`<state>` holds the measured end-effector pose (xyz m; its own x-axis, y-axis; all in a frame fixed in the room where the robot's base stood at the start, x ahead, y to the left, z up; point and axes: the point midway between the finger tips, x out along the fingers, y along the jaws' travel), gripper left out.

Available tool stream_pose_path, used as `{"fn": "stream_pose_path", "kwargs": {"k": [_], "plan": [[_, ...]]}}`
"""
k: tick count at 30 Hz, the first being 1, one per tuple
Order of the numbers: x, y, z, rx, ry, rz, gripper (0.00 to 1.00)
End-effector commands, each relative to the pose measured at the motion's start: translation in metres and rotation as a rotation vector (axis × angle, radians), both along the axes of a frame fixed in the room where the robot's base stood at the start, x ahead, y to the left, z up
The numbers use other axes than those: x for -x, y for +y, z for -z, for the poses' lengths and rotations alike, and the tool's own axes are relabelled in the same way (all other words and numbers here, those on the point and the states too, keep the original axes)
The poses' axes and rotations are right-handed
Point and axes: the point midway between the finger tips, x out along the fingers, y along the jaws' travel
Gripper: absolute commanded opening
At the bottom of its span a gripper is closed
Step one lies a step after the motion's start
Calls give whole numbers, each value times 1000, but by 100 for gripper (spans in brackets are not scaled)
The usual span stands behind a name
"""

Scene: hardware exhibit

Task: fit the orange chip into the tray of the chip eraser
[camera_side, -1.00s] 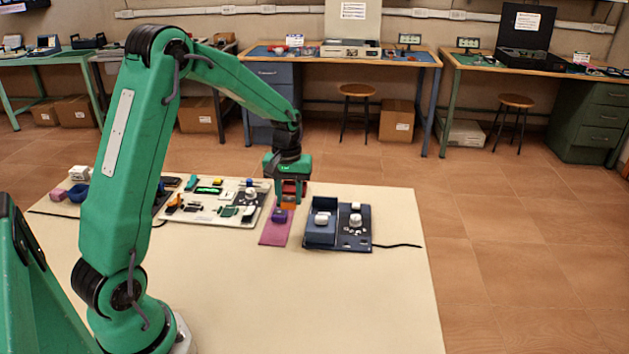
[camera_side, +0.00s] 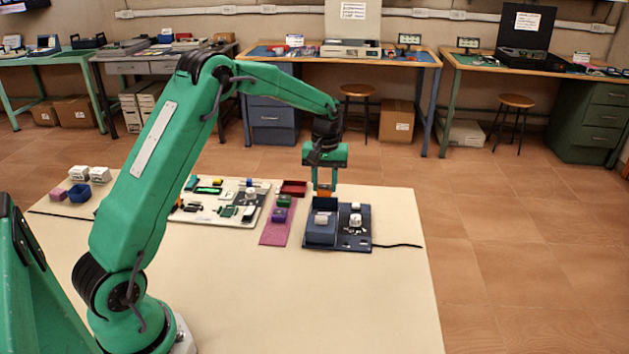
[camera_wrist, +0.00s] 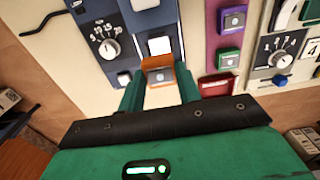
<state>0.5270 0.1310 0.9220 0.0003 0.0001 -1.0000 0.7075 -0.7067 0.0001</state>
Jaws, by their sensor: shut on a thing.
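The orange chip (camera_side: 324,194) is held between the fingers of my gripper (camera_side: 323,186). It hangs just over the far end of the dark blue chip eraser (camera_side: 320,234). In the wrist view the orange chip (camera_wrist: 150,64) sits between the green fingertips (camera_wrist: 160,88), with a grey face and a white mark showing. The eraser (camera_wrist: 150,18) lies beyond it, with a white block (camera_wrist: 160,45) on it and a white dial (camera_wrist: 105,48) beside that. I cannot tell whether the chip touches the eraser. The inside of the tray is not clear.
A pink strip (camera_side: 272,236) to the left carries a purple chip (camera_side: 279,216) and a green chip (camera_side: 284,201). A cream board (camera_side: 210,214) with several parts lies further left. The front of the table is clear.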

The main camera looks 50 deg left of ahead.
Motion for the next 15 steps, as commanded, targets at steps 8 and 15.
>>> {"fn": "stream_pose_path", "kwargs": {"k": [8,15], "plan": [[0,0,11,0,1,0,17],[1,0,29,1,2,0,17]]}}
